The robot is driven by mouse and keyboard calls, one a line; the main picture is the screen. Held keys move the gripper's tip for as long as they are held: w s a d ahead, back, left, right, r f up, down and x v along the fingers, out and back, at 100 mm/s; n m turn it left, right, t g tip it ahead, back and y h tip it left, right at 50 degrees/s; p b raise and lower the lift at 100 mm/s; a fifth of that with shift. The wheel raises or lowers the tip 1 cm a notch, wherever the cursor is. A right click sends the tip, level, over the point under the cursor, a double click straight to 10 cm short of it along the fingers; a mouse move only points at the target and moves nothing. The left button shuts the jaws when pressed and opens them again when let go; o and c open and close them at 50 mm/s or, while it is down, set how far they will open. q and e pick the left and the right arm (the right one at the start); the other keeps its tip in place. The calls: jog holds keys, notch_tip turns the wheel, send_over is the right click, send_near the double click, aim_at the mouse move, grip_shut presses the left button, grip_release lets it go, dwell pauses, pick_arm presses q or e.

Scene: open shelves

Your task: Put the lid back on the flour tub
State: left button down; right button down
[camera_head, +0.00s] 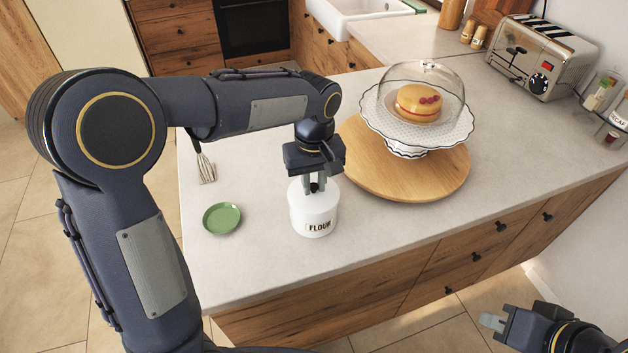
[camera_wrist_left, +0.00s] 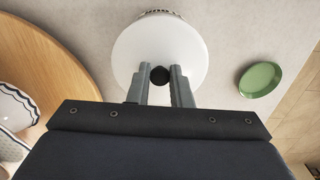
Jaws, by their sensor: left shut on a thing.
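The white flour tub (camera_head: 318,226) stands upright on the counter with its FLOUR label facing me. Its white lid (camera_head: 299,192) is at the top of the tub; whether it is fully seated I cannot tell. In the left wrist view the lid (camera_wrist_left: 130,52) is a white disc with a small black knob (camera_wrist_left: 159,76). My left gripper (camera_head: 315,188) points down over the tub, and its fingers (camera_wrist_left: 160,72) are shut on the knob. My right gripper (camera_head: 492,323) is at the lower right, away from the tub; its opening is unclear.
A round wooden board (camera_head: 395,187) holds a glass-domed cake stand (camera_head: 420,120) on the right. A toaster (camera_head: 543,58) stands farther back. The counter in front is clear.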

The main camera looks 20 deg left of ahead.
dwell(0.3)
pick_arm(q)
jog(key=c, duration=0.7)
grip_release()
jog(key=shift+c, duration=0.2)
jog(key=shift+r+p, duration=3)
jog(key=shift+r, duration=0.5)
jog(key=shift+c, duration=0.5)
grip_shut()
